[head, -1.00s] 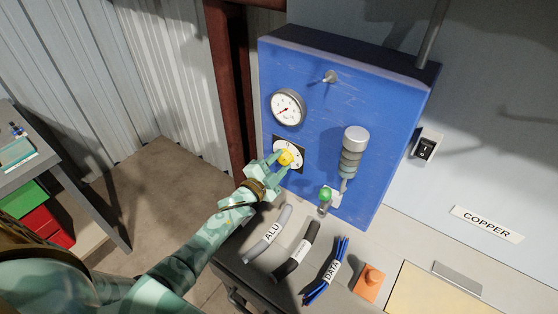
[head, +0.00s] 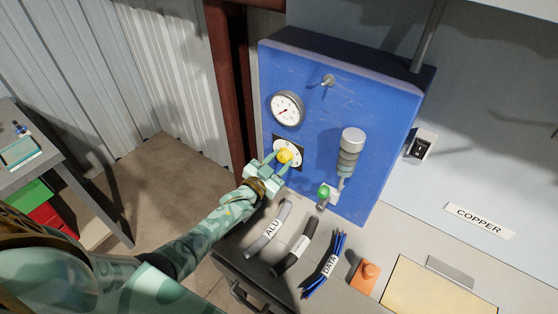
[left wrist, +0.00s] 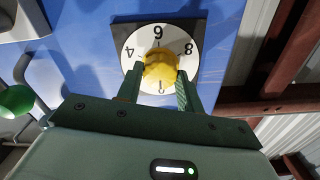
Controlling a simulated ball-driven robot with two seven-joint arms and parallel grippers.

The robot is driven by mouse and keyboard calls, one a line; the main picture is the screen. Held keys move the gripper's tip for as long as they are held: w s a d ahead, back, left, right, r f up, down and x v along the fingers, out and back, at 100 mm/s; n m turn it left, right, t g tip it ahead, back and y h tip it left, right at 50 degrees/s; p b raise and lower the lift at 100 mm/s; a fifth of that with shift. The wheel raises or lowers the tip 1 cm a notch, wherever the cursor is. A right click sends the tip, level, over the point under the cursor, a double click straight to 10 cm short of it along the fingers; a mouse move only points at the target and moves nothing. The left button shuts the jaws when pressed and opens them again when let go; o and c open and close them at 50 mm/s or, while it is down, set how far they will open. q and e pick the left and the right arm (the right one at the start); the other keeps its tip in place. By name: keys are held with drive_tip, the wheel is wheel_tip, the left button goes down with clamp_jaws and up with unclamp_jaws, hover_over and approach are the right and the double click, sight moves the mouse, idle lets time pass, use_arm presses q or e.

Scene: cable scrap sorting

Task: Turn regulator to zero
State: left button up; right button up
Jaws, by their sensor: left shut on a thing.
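The regulator is a yellow knob (head: 285,156) on a square dial plate with a white numbered face, on the front of a blue panel box (head: 315,125). In the left wrist view the knob (left wrist: 160,67) sits in the middle of the dial face (left wrist: 160,35), with 4 at left, 8 at right and a 6 or 9 at top. My left gripper (head: 279,160) is shut on the knob, one finger on each side. The fingers also show in the left wrist view (left wrist: 160,74). The knob's pointer mark cannot be made out. My right gripper is not in view.
A round pressure gauge (head: 287,108) is above the dial. A grey cylinder (head: 350,155) and a green knob (head: 324,191) are to the right. Cable pieces, ALU (head: 267,230) and DATA (head: 325,265) among them, lie on the bench below, beside an orange block (head: 365,275).

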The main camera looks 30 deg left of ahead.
use_arm(q)
drive_tip(key=shift+f, duration=0.1)
idle(0.5)
drive_tip(key=o, duration=1)
drive_tip(key=s+a+p, duration=0.2)
drive_tip(key=s, duration=1.4)
drive_tip(key=shift+s+a, duration=0.15)
drive_tip(key=shift+a, duration=0.05)
